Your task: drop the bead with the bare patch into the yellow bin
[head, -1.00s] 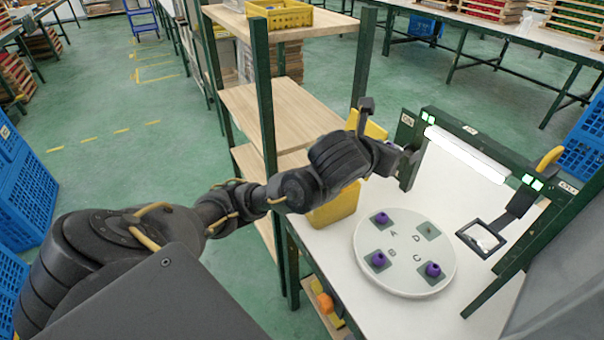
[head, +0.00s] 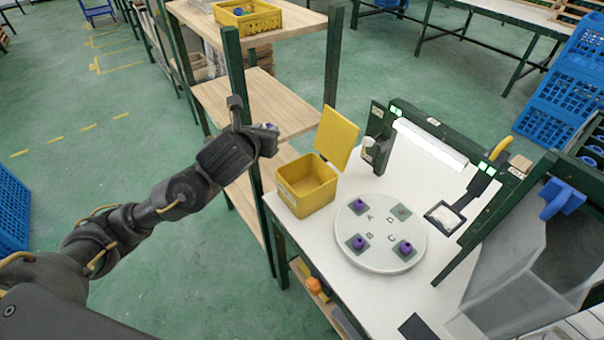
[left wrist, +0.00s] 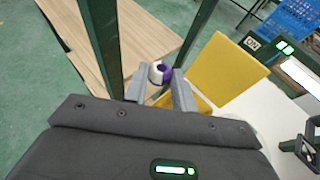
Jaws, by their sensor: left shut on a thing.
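My left gripper (head: 270,128) is shut on a purple bead with a white bare patch. The bead (left wrist: 160,73) shows between the fingertips in the left wrist view. The yellow bin (head: 308,188) stands on the white table with its lid (head: 337,137) raised. In the head view the gripper is up and left of the bin's opening; in the left wrist view the bin lies partly hidden behind the right finger. A round white tray (head: 375,262) holds purple beads at A, B and C; pad D (head: 400,212) has no bead. My right gripper is not in view.
A wooden shelf rack (head: 255,103) stands just left of the bin, its green post (head: 235,75) close to my left gripper. A green lamp frame (head: 437,125) and a small framed lens (head: 444,217) are beyond the tray. A grey translucent container (head: 520,270) is at right.

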